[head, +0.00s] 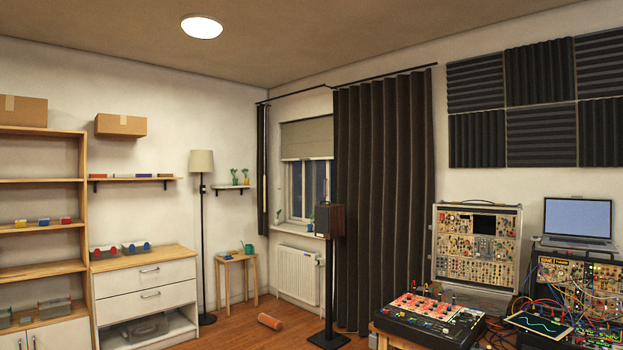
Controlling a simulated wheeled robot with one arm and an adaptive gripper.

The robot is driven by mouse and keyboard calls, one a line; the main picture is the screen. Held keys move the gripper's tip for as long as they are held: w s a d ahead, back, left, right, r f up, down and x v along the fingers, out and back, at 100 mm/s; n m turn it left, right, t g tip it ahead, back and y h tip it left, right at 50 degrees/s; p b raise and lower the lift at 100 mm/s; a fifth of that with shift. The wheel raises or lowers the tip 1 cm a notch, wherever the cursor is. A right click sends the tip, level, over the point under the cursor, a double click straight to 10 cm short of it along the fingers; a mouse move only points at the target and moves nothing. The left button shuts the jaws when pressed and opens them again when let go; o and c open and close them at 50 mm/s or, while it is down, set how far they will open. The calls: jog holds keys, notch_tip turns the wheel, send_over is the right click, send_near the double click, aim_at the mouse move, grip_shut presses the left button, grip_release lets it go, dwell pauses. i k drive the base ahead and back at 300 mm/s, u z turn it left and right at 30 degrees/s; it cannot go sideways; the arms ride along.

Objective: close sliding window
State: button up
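The window (309,188) is on the far wall near the room's corner, with a white frame and dark glass. A beige blind (307,141) covers its upper part. A dark curtain (383,205) hangs just right of the visible glass and may cover more of the window. A narrow dark curtain (262,165) hangs at its left. A speaker (330,221) on a black stand hides its lower right. The window is too small here to tell how far it is open. My gripper is not in view.
A white radiator (298,276) is below the window. A small wooden table (236,258) and a floor lamp (202,162) stand to its left. An orange cylinder (269,322) lies on the floor. Electronics with cables (578,285) fill the right side. Some wooden floor (234,322) is clear.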

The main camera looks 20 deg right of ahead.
aim_at(317, 173)
jog(key=z, duration=0.2)
jog(key=i, duration=3)
jog(key=z, duration=0.3)
jog(key=i, duration=2.3)
jog(key=u, duration=0.3)
jog(key=i, duration=3.05)
jog(key=u, duration=0.25)
